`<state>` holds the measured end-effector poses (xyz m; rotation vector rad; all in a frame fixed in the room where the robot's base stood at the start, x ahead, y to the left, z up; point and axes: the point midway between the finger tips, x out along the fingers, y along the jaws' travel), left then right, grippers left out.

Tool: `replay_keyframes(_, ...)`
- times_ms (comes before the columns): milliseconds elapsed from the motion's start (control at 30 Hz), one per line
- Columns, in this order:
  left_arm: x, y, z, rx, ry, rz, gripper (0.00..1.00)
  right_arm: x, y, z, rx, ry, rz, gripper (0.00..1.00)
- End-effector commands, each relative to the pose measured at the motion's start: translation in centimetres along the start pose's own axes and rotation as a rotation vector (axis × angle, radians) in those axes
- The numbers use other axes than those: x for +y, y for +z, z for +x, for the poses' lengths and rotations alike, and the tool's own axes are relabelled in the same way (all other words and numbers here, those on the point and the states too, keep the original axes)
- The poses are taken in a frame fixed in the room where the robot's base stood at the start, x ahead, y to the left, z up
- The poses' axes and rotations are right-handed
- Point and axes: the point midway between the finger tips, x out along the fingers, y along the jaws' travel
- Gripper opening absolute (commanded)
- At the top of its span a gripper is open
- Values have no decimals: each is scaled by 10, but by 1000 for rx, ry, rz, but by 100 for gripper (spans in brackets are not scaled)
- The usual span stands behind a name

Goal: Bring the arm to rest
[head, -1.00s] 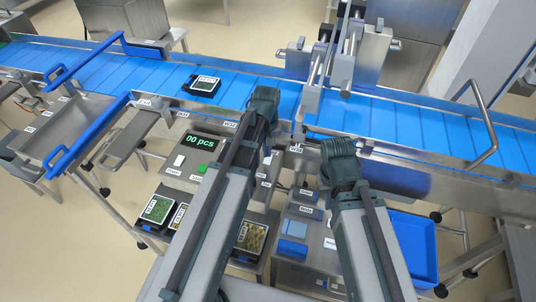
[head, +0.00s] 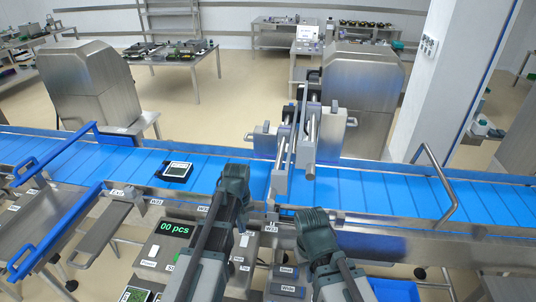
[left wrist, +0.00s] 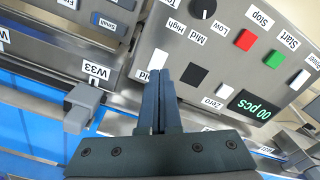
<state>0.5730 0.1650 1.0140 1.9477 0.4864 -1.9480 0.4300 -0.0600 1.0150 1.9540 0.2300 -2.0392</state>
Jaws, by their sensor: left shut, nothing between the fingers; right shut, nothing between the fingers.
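My left gripper (left wrist: 157,76) is shut and empty in the left wrist view, its two dark fingers together in front of a grey control panel. In the head view my left gripper (head: 243,216) hangs at the near side of the conveyor. My right gripper (head: 304,222) is at the end of the arm to its right, partly hidden by its own wrist; it looks shut and empty.
A blue conveyor belt (head: 365,192) runs across, carrying a dark labelled tray (head: 174,171). A metal sealing station (head: 308,150) stands over the belt. The panel display (head: 171,229) reads 00 pcs. A blue bin (head: 395,290) is at lower right.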

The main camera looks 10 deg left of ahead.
Motion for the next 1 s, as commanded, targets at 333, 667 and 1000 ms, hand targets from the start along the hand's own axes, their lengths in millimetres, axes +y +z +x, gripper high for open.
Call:
replay_keyframes(333, 22, 107, 9, -6, -60, 449, 0, -1, -1, 10, 0, 0, 0, 0)
replay_keyframes(667, 24, 176, 13, -16, -114, 818, 0, -1, -1, 14, 0, 0, 1, 0)
replay_keyframes(1000, 25, 176, 13, -16, -114, 822, 0, -1, -1, 14, 0, 0, 1, 0)
